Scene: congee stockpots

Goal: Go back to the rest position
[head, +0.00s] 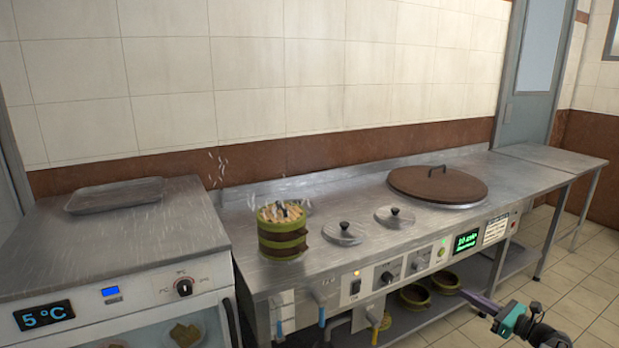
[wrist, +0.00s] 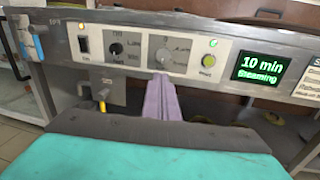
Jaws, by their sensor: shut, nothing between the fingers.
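My gripper (head: 468,295) is at the lower right of the head view, in front of the steaming counter's control panel. Its purple fingers are shut together and hold nothing. In the wrist view the shut fingers (wrist: 162,88) point toward the panel (wrist: 150,53), below a knob. I cannot tell whether the tips touch the panel. A display (wrist: 263,68) there reads "10 min Steaming", and a green-lit button (wrist: 209,60) is beside it.
A stacked green steamer (head: 283,243) with pale food stands on the steel counter, with steam-like streaks nearby. Two small lids (head: 343,233) (head: 394,216) and a large brown lid (head: 437,184) lie to its right. A tray (head: 115,195) rests on the cold cabinet. Bowls (head: 415,296) sit on the lower shelf.

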